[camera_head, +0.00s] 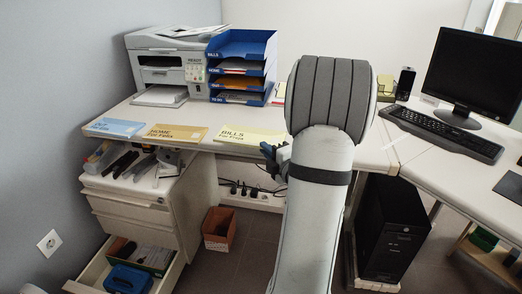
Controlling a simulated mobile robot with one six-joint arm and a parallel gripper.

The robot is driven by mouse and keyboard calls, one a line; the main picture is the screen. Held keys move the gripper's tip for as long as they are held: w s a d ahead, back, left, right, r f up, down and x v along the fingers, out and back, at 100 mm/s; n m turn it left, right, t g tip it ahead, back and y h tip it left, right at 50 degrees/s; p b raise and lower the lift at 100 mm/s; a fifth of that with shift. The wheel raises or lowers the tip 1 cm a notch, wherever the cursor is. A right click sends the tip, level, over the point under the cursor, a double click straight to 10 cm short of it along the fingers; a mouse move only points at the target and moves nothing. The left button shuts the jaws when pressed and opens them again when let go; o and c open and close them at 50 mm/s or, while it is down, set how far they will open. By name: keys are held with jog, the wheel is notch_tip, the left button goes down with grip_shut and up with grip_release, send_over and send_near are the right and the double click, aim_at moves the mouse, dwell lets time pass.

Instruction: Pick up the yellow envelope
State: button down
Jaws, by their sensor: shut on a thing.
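The yellow envelope (248,136), pale yellow with "BILLS" printed on it, lies near the front edge of the desk, apparently still flat on or close to the top. My gripper (272,152) is at the envelope's right front corner, at the desk edge. It is small and dark in this view, and my arm partly hides it. It is shut on the yellow envelope; the exact grip of the fingertips is hard to make out.
A tan "HOME" envelope (175,133) and a blue envelope (114,127) lie to the left on the desk (205,114). A stack of blue letter trays (243,49) and a printer (171,67) stand behind. An open drawer (92,272) juts out below left.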

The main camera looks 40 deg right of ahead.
jog(key=s+r, duration=0.3)
jog(key=s, duration=0.7)
jog(key=shift+a+r, duration=0.3)
jog(key=shift+a, duration=0.15)
